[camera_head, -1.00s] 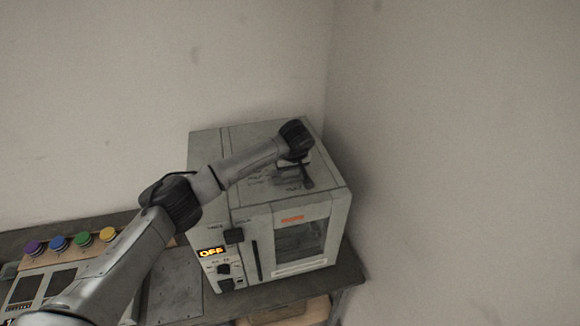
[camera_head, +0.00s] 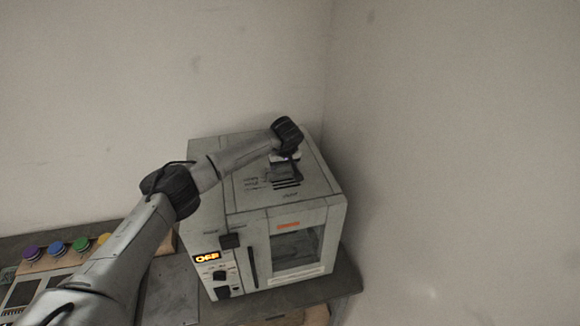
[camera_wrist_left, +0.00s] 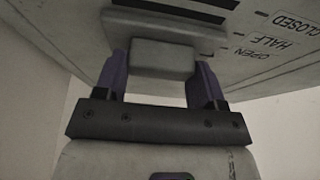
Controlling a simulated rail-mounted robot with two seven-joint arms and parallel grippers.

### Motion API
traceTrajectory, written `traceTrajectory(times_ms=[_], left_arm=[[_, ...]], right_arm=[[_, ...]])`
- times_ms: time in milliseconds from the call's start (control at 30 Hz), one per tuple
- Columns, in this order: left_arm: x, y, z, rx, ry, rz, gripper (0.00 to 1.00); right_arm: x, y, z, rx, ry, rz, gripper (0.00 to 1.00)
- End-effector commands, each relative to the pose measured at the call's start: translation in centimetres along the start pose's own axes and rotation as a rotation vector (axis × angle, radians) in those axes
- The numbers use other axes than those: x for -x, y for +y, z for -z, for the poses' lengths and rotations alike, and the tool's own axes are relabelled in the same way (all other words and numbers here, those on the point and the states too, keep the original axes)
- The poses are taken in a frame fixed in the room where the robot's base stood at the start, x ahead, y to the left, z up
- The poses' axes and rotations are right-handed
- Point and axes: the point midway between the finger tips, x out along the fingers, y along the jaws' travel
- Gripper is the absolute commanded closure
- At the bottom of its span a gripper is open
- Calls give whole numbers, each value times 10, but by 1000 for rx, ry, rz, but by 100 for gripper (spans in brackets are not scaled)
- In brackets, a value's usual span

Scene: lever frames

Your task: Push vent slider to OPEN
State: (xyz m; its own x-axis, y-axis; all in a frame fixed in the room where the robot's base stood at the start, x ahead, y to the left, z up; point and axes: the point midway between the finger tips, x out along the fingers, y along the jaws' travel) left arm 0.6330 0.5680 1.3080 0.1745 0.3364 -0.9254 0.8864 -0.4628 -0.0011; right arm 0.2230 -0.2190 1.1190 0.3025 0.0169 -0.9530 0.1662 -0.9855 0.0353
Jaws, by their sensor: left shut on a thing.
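The vent slider's pale block-shaped knob (camera_wrist_left: 163,60) is between the two purple fingers of my left gripper (camera_wrist_left: 159,72) in the left wrist view. The gripper is shut on it. The knob appears roughly level with the printed word OPEN, with HALF and CLOSED farther along. Dark vent slots (camera_head: 287,181) show on top of the grey oven-like box (camera_head: 212,157) in the head view, in front of my left gripper (camera_head: 285,157). The wrist partly covers the slider there. My right gripper is out of view.
The box's front has a window door (camera_head: 297,248), a lit OFF display (camera_head: 207,257) and a dark knob (camera_head: 219,274). A panel with coloured buttons (camera_head: 57,243) is at the left. Walls stand close behind and right of the box.

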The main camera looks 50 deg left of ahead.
Motion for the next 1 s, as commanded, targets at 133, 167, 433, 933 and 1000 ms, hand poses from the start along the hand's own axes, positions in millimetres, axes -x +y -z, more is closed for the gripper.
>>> traceTrajectory(times_ms=[133,167,433,933,1000], left_arm=[[-3,-1,1,3,6,1,34],[-3,-2,1,3,5,1,31],[-2,-1,1,2,4,0,11],[38,0,0,2,5,-5,11],[52,0,0,2,6,-5,11]], right_arm=[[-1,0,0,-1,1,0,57],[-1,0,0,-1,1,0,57],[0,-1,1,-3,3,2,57],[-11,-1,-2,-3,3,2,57],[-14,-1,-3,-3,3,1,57]])
